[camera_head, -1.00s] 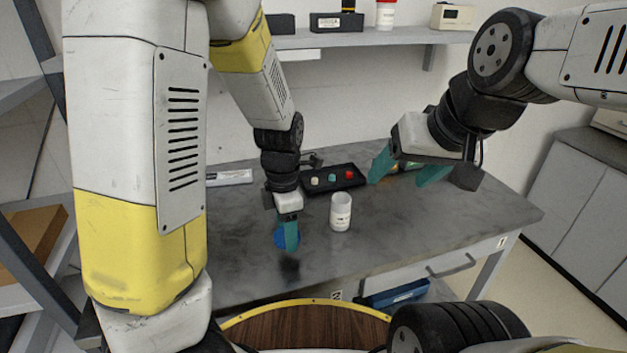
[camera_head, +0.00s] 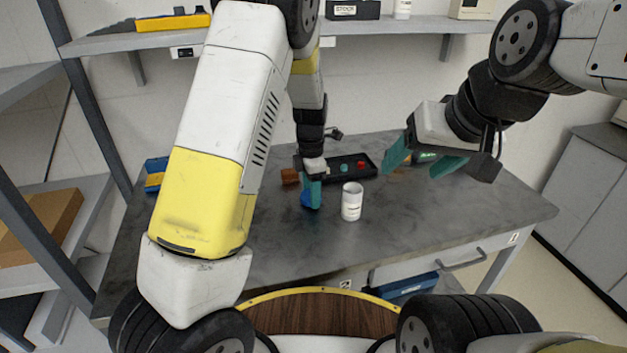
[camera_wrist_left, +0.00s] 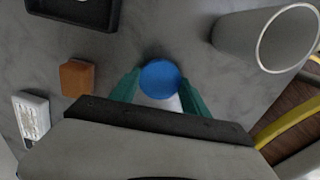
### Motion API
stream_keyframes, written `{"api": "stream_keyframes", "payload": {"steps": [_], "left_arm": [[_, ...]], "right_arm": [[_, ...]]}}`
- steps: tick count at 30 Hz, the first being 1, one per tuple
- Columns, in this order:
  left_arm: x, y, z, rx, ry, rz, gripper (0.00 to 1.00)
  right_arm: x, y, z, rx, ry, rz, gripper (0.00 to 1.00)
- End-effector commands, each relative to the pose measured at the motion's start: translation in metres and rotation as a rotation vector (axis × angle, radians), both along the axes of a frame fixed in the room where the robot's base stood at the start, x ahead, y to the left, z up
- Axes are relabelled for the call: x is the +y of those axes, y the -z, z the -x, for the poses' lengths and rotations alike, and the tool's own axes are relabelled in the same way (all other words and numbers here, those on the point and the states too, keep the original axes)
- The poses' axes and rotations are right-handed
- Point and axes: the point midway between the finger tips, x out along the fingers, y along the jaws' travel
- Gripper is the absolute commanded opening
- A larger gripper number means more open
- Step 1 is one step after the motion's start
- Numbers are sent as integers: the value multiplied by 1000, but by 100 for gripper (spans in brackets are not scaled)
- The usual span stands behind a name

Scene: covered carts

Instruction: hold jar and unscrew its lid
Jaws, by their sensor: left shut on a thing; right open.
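A small jar with a round blue lid (camera_wrist_left: 160,79) is between the teal fingers of my left gripper (camera_wrist_left: 163,98) in the left wrist view, with a bit of white below the lid. In the head view the blue part (camera_head: 308,200) shows low at the table, partly hidden by a finger. My left gripper (camera_head: 311,193) is shut on this jar; how high on it the fingers grip I cannot tell. My right gripper (camera_head: 424,162) is open and empty, above the table's right back part, apart from the jar.
A white labelled open container (camera_head: 351,203) stands right of the jar; it also shows in the left wrist view (camera_wrist_left: 238,38). A black tray (camera_head: 335,174) with small coloured pieces lies behind. A brown block (camera_wrist_left: 77,78) is nearby. The grey table (camera_head: 440,215) is clear at front right.

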Motion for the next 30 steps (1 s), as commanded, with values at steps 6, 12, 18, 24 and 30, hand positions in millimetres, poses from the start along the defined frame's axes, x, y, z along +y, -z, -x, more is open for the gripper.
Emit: {"api": "stream_keyframes", "payload": {"steps": [6, 12, 18, 24, 30], "left_arm": [[0, 8, 0, 0, 0, 0, 5], [0, 11, 0, 0, 0, 0, 5], [0, 10, 0, 0, 0, 0, 76], [0, 10, 0, 0, 0, 0, 76], [-1, -3, 0, -3, 1, 1, 76]], "right_arm": [[0, 0, 0, 0, 0, 0, 68], [0, 0, 0, 0, 0, 0, 68], [0, 0, 0, 0, 0, 0, 68], [0, 0, 0, 0, 0, 0, 68], [0, 0, 0, 0, 0, 0, 68]]}}
